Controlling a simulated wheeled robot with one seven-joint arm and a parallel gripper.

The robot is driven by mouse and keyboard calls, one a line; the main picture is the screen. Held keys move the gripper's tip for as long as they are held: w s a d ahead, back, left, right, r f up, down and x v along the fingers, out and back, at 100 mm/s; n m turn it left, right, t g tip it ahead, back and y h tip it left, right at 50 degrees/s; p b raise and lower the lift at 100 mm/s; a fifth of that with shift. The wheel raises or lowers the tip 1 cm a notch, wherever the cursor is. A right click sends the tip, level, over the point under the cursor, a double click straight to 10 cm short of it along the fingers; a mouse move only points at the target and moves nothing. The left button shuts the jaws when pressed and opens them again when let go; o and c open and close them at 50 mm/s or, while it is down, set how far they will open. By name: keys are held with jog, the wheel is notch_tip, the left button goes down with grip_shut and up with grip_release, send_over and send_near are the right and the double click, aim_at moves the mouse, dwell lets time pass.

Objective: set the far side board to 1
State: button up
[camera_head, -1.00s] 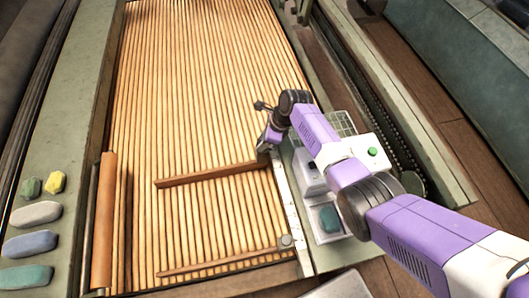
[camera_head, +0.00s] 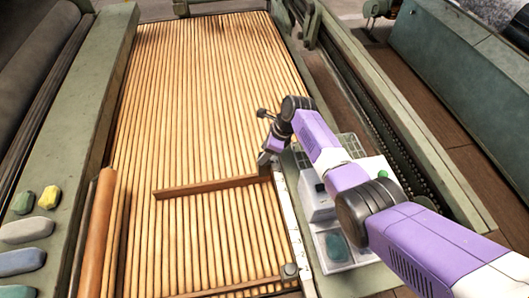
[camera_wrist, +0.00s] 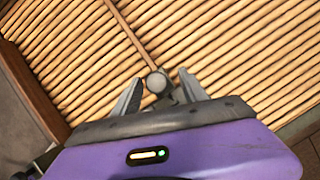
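Two brown wooden boards lie across the slatted lattice in the head view: the far one (camera_head: 208,188) and the near one (camera_head: 245,287), partly cut off by the bottom edge. A pale metal strip (camera_head: 288,215) runs along their right ends; no numbers are readable on it. My gripper (camera_head: 265,160) is at the right end of the far board, whose end is partly hidden behind it. In the wrist view, my gripper (camera_wrist: 160,88) has its fingers apart, one on each side of a round grey knob (camera_wrist: 157,82). A thin board (camera_wrist: 130,35) runs away from the knob. Firm contact is not visible.
A grey knob (camera_head: 290,270) stands at the near board's right end. A wooden roller (camera_head: 97,228) lies along the left. Several coloured stones (camera_head: 27,230) rest on the left green rail. A pale box (camera_head: 318,195) and a tray with a teal block (camera_head: 336,247) stand right.

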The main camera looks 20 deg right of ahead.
jog(key=p+v, duration=0.1)
jog(key=v, duration=0.6)
jog(key=shift+r+p, duration=0.3)
jog(key=shift+r, duration=0.1)
jog(key=shift+d, duration=0.1)
